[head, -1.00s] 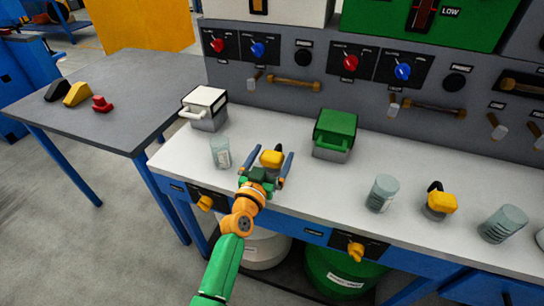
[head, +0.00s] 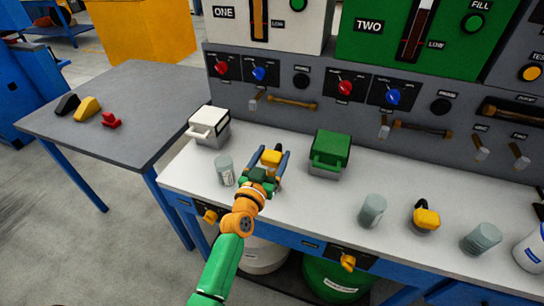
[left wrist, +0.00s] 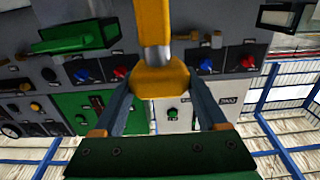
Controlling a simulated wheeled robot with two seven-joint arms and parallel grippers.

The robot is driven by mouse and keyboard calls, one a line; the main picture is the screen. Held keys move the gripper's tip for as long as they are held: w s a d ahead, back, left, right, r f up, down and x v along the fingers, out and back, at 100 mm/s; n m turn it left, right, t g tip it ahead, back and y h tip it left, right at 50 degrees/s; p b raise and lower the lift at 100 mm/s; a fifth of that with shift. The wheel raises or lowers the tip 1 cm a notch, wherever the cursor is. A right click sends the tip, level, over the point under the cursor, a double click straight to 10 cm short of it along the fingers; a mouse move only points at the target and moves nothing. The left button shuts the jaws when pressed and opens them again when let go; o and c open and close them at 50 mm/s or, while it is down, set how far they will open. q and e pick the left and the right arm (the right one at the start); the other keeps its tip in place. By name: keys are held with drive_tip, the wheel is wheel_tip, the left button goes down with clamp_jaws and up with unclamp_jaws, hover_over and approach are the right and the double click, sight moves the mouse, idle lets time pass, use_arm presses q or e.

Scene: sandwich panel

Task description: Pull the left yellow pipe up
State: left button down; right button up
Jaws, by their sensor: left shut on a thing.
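The left yellow pipe (head: 271,158) stands on the white bench top between a clear glass and the green-lidded box. My left gripper (head: 272,166) reaches over from the front with its two fingers on either side of the pipe, shut on it. In the left wrist view the yellow piece (left wrist: 158,82) sits between the fingers, and the picture is upside down. The gripper hides the pipe's lower part in the head view. A second yellow pipe (head: 427,218) with a black part stands further right on a grey base. My right gripper is not in view.
A glass (head: 225,170) stands close left of my gripper, with a white-lidded box (head: 209,127) behind it. The green-lidded box (head: 330,152) is to the right. More glasses (head: 372,210) stand further right. A control panel (head: 350,105) rises behind the bench.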

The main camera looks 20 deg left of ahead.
use_arm(q)
drive_tip(key=shift+r, duration=0.75)
drive_tip(key=shift+w, duration=0.1)
unclamp_jaws()
drive_tip(key=shift+s+f, duration=0.15)
drive_tip(key=shift+s, duration=0.25)
drive_tip(key=s, duration=0.6)
drive_tip(key=shift+s+p, duration=0.2)
drive_tip(key=shift+p, duration=0.1)
drive_tip(key=shift+a, duration=0.1)
